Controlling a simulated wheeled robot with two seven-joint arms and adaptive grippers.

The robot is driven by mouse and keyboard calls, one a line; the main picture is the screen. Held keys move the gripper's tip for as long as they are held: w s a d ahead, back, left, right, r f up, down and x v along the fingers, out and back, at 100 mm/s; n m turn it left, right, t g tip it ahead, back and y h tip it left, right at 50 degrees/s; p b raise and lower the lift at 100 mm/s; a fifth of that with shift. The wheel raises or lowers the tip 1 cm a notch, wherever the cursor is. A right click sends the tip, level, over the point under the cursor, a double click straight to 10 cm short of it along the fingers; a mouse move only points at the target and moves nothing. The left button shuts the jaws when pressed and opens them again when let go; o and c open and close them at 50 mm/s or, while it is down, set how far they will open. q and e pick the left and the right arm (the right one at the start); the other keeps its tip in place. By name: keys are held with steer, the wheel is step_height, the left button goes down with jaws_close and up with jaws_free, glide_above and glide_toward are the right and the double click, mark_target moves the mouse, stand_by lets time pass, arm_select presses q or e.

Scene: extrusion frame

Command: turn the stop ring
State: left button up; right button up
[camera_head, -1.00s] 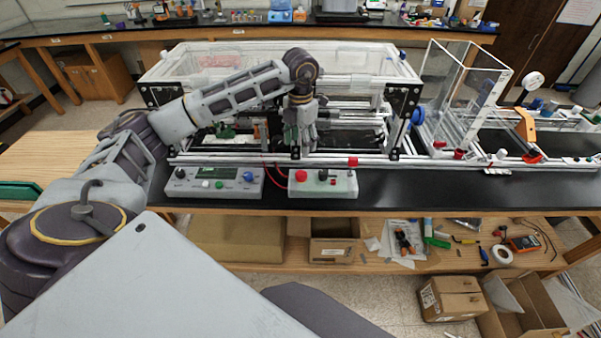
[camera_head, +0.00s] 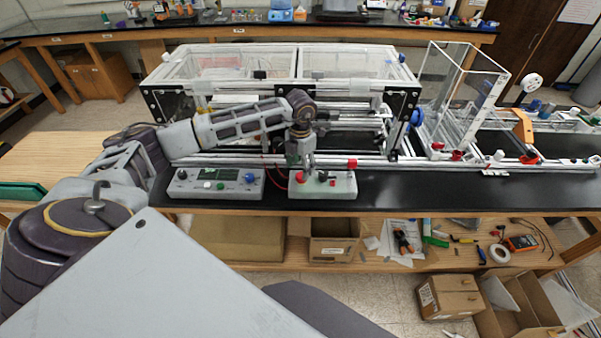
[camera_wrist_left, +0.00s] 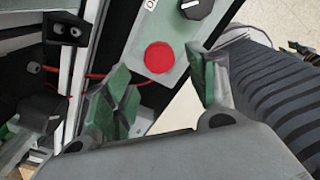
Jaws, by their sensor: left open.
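The round red stop button (camera_head: 299,177) is on the left part of the pale control box (camera_head: 325,193) at the bench's front edge. The left wrist view shows it as a red disc (camera_wrist_left: 158,57) on the box's face; I cannot make out a separate ring around it. My left gripper (camera_head: 308,168) points down over the box, at the button. In the left wrist view its green-padded fingers (camera_wrist_left: 158,88) are spread wide with nothing between them, and the red disc shows beyond the gap. My right gripper is not in view.
A black knob (camera_wrist_left: 196,8) sits on the same box near the button. Another control box (camera_head: 214,184) with a display and knobs stands to the left. The extrusion frame (camera_head: 235,160) rises close behind, with red wires near the box. The black bench top is clear to the right.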

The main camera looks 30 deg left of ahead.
mark_target(300, 176)
arm_select(q)
steer(key=shift+f+p, duration=0.4)
steer(key=shift+f, duration=1.75)
steer(key=c, duration=1)
steer(key=shift+c, duration=0.2)
